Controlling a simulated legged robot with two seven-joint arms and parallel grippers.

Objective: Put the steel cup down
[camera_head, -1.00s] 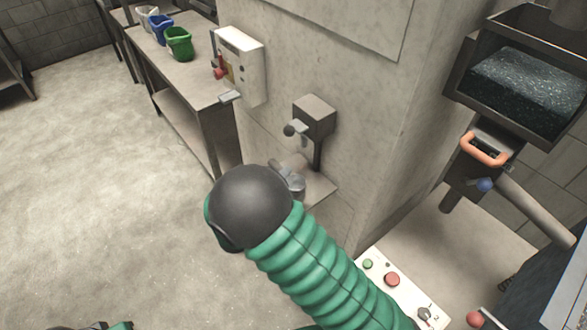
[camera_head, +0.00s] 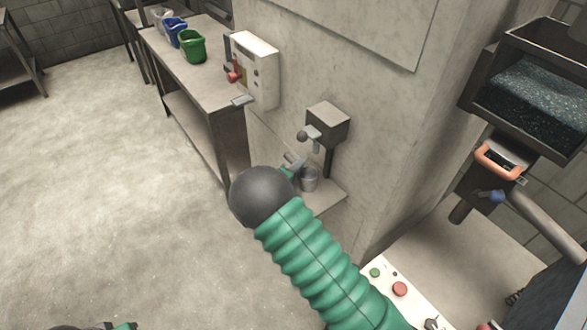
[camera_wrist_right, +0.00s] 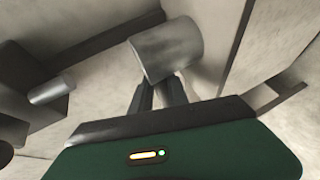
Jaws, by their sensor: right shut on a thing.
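The steel cup (camera_head: 309,179) is a small grey metal cylinder at the wall dispenser's shelf, below the spout. My right gripper (camera_head: 294,170) is at its left side, partly hidden behind my dark, round arm joint. In the right wrist view the cup (camera_wrist_right: 167,48) sits at the ends of the two dark fingers (camera_wrist_right: 158,88), which are shut on it. I cannot tell whether the cup's bottom touches the shelf (camera_head: 328,199). My left gripper does not show; only a dark and green part of me shows at the bottom left edge.
The dispenser (camera_head: 328,124) with its spout is on the wall above the cup. A white wall box (camera_head: 256,72) and a bench (camera_head: 215,88) with a green bucket (camera_head: 193,46) stand farther left. A button panel (camera_head: 385,283) is at the lower right. The floor at left is clear.

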